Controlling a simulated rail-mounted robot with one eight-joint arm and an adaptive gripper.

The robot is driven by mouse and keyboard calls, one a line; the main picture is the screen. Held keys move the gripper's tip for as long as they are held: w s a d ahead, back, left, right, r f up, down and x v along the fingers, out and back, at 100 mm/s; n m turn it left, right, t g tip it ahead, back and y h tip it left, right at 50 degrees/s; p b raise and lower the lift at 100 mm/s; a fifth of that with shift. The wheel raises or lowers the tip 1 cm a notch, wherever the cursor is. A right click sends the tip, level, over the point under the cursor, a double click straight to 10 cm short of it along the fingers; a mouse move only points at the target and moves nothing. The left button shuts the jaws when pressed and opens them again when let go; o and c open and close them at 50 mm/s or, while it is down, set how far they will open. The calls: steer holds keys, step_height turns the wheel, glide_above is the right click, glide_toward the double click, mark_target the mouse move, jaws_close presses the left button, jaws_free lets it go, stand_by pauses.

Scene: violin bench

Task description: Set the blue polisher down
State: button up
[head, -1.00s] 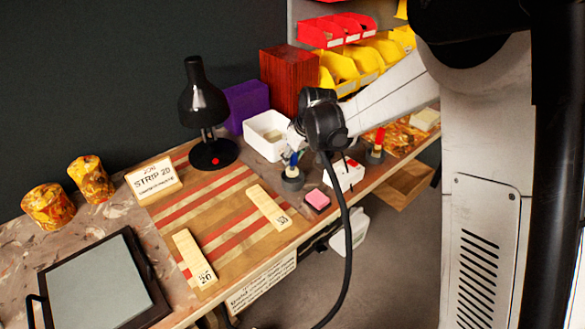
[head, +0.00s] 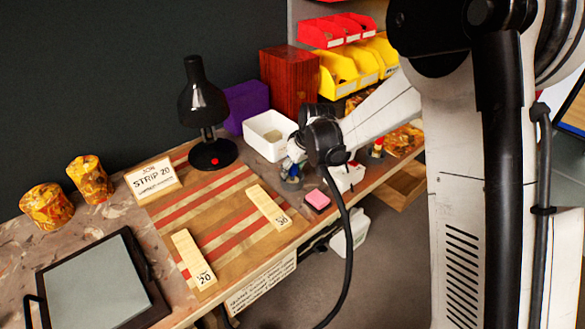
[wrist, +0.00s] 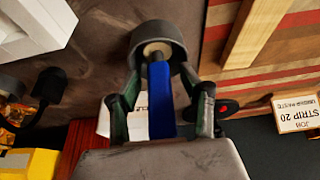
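The blue polisher (wrist: 161,95) stands between my gripper's fingers in the wrist view. Its far end reaches into a round dark grey holder (wrist: 172,36), where a pale disc shows. My gripper (wrist: 160,82) has a finger on each side of the blue handle, with gaps visible beside it, so it looks open around the polisher. In the head view, my gripper (head: 292,166) is low over the bench, and the grey holder (head: 291,184) shows beneath it. The polisher is mostly hidden there.
A white tray (head: 268,127) stands behind the gripper, and a white box (head: 347,177) is to its right. A pink block (head: 317,199) lies close to the bench's front edge. A black lamp (head: 205,110) and a striped board (head: 205,222) are to the left.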

steer(key=shift+r, duration=0.15)
steer(key=p+v, duration=0.2)
steer(key=v, duration=1)
steer(key=s+d+r+m+t+h, duration=0.1)
steer(key=s+d+r+m, duration=0.1)
steer(key=s+d+r, duration=0.4)
steer(key=s+d+r+m+t, duration=0.1)
steer(key=s+d+r+m, duration=0.1)
steer(key=s+d+r, duration=0.35)
steer(key=s+d+f+m+t+h, duration=0.1)
steer(key=s+d+m, duration=0.1)
steer(key=s, duration=0.7)
steer(key=s+d+f+m, duration=0.1)
steer(key=s+d, duration=0.3)
steer(key=s, duration=0.6)
steer(key=shift+f+m+t+h, duration=0.2)
steer(key=shift+m+t+h, duration=0.2)
steer(key=shift+m, duration=0.2)
